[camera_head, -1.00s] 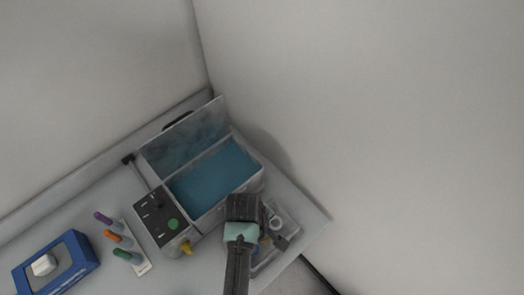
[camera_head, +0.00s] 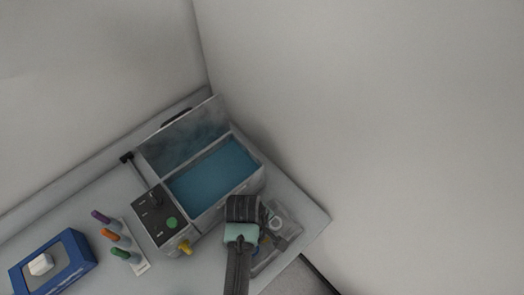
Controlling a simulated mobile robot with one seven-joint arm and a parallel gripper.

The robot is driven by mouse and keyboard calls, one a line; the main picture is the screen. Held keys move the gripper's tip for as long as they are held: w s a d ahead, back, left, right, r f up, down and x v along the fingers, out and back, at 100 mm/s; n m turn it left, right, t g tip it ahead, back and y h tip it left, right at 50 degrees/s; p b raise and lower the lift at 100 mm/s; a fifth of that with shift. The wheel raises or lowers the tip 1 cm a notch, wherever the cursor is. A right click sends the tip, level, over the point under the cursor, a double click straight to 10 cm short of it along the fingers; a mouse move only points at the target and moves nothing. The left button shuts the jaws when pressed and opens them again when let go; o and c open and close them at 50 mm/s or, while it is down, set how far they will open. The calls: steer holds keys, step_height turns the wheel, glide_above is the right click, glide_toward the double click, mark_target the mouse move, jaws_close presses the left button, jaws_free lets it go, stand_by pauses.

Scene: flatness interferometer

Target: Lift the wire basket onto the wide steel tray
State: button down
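My gripper (camera_head: 243,208) hangs over the front right edge of the open bath, seen from above and behind. Its fingers are hidden beneath the dark wrist, so I cannot tell if they are open or shut. A shallow grey tray (camera_head: 294,238) sits right of the gripper near the table's right corner, partly covered by my arm. It may be the steel tray. A small pale ring (camera_head: 275,223) and some dark parts show in or over it. I cannot make out the wire basket clearly.
The bath (camera_head: 214,172) holds blue liquid, with its lid (camera_head: 183,135) raised behind. A control panel (camera_head: 160,216) with a green button and a yellow tap (camera_head: 185,247) adjoin it. Walls close in behind and right.

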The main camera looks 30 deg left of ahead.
steer(key=shift+f, duration=0.45)
steer(key=c, duration=0.8)
jaws_free()
step_height(320, 180, up, 9)
steer(key=p, duration=0.9)
steer(key=shift+r, duration=0.15)
step_height(320, 180, up, 3)
steer(key=shift+f+p, duration=0.2)
steer(key=shift+p, duration=0.65)
